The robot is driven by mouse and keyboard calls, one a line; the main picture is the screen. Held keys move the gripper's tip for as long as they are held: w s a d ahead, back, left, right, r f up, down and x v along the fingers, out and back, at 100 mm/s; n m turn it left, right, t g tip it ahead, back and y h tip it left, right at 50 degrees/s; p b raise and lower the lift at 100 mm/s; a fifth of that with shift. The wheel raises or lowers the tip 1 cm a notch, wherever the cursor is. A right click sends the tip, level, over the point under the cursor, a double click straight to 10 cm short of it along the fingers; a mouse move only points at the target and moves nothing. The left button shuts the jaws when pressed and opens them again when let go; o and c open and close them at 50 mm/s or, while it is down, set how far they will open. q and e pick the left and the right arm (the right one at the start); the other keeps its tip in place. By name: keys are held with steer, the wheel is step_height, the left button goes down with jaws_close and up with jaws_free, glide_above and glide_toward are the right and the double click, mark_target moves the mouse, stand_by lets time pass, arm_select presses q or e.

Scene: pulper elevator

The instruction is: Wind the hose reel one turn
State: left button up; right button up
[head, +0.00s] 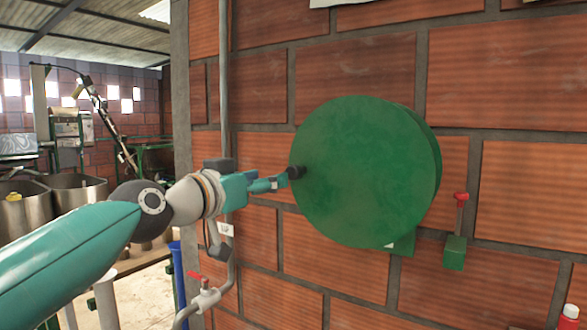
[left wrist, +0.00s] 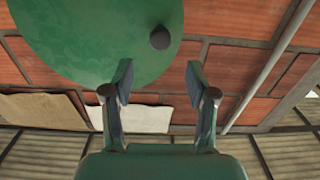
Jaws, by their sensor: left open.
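The green round hose reel (head: 365,170) is mounted on the brick wall in the middle of the head view. Its dark crank knob (head: 297,172) sticks out near the disc's left edge. In the left wrist view the green disc (left wrist: 90,35) fills the upper left, and the dark knob (left wrist: 160,38) shows just beyond the fingertips. My left gripper (head: 284,180) is close to the knob in the head view. In the left wrist view the left gripper (left wrist: 160,82) is open, with nothing between its fingers and the knob ahead of the gap. My right gripper is not in view.
A green box with a red lever (head: 457,230) is on the wall right of the reel. A grey pipe (head: 225,80) runs up the wall at left, with a red-handled valve (head: 205,298) below. Metal tanks (head: 80,192) stand in the room at far left.

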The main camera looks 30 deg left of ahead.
mark_target(291, 172)
arm_select(q)
steer(key=w, duration=0.3)
steer(key=w+p, duration=0.1)
steer(key=w, duration=0.2)
steer(key=w+d+p, duration=0.1)
steer(key=w, duration=0.3)
jaws_close()
